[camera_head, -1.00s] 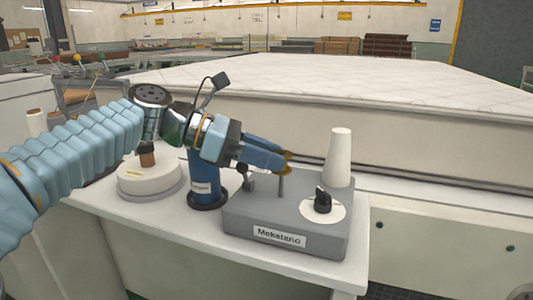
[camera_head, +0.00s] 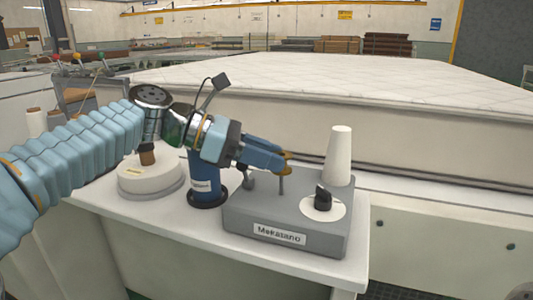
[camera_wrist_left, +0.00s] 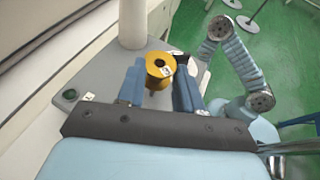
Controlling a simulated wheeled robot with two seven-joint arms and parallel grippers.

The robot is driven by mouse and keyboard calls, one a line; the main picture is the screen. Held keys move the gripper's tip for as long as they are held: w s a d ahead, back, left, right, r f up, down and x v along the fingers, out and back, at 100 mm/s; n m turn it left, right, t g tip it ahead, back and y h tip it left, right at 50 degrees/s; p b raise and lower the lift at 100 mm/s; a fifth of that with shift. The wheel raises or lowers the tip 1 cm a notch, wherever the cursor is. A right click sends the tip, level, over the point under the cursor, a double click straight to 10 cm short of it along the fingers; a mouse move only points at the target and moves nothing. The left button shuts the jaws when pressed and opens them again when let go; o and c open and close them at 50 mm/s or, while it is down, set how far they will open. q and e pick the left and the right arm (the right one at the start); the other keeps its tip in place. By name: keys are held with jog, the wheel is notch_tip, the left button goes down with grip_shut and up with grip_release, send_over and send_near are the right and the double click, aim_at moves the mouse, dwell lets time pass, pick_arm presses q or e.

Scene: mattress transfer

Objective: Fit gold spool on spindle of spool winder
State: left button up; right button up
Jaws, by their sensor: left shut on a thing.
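The spool winder (camera_head: 255,218) is a grey box with a "Mekatano" label on the white table. Its thin upright spindle (camera_head: 281,186) stands just under my left fingertips in the head view. My left gripper (camera_head: 286,161) reaches in from the left over the winder, shut on the gold spool. The gold spool (camera_wrist_left: 159,66) shows in the left wrist view between the two blue fingers, its round hole facing the camera. In the head view the fingers mostly hide it. I cannot tell whether the spindle is inside its hole. My right gripper is not in view.
A white cone (camera_head: 340,155) stands at the winder's back right, beside a black knob (camera_head: 322,198) on a white disc. Left of the winder are a blue cylinder (camera_head: 204,180) and a round white device (camera_head: 150,180). A large mattress (camera_head: 330,90) lies behind.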

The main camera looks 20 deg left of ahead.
pick_arm(q)
jog(key=shift+f+b, duration=0.55)
jog(key=shift+f, duration=0.45)
jog(key=o, duration=1.1)
jog(key=p+v, duration=0.1)
jog(key=v, duration=1.3)
